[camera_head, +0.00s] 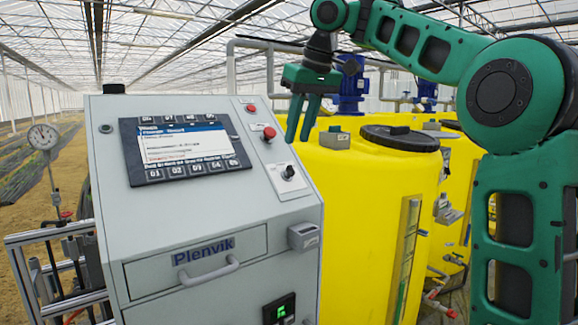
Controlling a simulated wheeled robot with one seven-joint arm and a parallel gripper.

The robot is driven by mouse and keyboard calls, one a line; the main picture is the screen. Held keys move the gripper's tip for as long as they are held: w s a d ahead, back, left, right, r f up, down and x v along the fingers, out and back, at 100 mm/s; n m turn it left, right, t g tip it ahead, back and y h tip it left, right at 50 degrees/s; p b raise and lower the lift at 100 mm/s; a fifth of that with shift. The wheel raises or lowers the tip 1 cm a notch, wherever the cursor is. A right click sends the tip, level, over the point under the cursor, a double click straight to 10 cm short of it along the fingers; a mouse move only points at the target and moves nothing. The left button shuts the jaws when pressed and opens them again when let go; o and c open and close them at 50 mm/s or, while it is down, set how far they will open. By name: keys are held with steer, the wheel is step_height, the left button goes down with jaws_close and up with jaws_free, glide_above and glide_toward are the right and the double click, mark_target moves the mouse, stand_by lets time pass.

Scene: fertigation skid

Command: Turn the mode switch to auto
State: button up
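The mode switch is likely the small black rotary knob (289,171) on a white plate, low on the right side of the grey control panel (110,215). Its labels are too small to read, so its setting cannot be told. My gripper (298,139) hangs fingers-down above the knob in the picture, near the panel's right edge. Its two green fingers are apart with nothing between them. It appears clear of the knob; the exact depth between them is hard to judge.
A red button (269,133) sits just above the knob, and a display with keys (185,150) lies to its left. A drawer handle (209,271) and a grey box (303,236) stick out below. Yellow tanks (365,210) stand close on the right.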

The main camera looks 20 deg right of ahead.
mark_target(291, 166)
steer(key=shift+d+x, duration=0.15)
steer(key=shift+x, duration=2.1)
steer(key=shift+d+x, duration=0.2)
steer(key=shift+x, duration=2.1)
jaws_close()
